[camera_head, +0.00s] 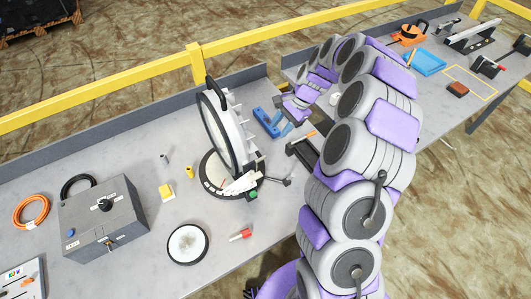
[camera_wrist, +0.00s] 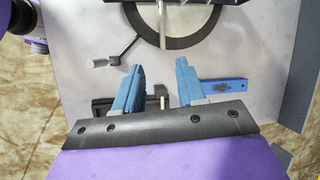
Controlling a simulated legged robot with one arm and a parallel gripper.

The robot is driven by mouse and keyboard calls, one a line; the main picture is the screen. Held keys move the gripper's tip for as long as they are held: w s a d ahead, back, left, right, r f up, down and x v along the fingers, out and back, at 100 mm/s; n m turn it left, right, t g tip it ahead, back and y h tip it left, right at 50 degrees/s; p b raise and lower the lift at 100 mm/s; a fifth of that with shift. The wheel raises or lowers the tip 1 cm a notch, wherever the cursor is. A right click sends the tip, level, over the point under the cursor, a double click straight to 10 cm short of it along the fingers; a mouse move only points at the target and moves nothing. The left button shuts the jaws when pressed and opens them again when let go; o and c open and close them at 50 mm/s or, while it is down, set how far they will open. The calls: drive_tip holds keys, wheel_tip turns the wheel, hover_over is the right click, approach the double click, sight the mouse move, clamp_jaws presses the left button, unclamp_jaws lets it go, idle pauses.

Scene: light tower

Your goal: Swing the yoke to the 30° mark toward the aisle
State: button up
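The lamp head (camera_head: 222,130) stands upright on the bench, with a round glass front, grey fins and a black handle on top. It sits above a round dark-rimmed base plate (camera_head: 213,184) with pale scale labels at its front; the degree marks are too small to read. A lever (camera_head: 278,181) sticks out to the right of the base; it also shows in the wrist view (camera_wrist: 118,55). The plate's rim (camera_wrist: 145,38) is at the top of the wrist view. My gripper (camera_wrist: 158,85) has blue fingers spread apart with nothing between them. In the head view my gripper (camera_head: 289,126) is right of the lamp.
A blue tool (camera_wrist: 225,87) lies beside my right finger. A dark clamp-like tool (camera_head: 300,148) lies under my arm. A yellow rail (camera_head: 140,77) runs behind.

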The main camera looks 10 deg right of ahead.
wheel_tip(320, 180, down, 2)
drive_tip(key=w+d+m, duration=0.1)
drive_tip(key=d, duration=0.2)
approach(264, 156)
drive_tip(key=b+x, duration=0.1)
drive_tip(key=x, duration=0.7)
drive_tip(key=shift+s+a+f+b, duration=0.1)
drive_tip(key=shift+a+f+b, duration=0.1)
drive_tip(key=shift+f+b, duration=0.15)
drive_tip(key=shift+a+f, duration=0.3)
drive_tip(key=shift+a, duration=0.05)
drive_tip(key=shift+d, duration=0.35)
drive_tip(key=shift+c, duration=0.6)
clamp_jaws()
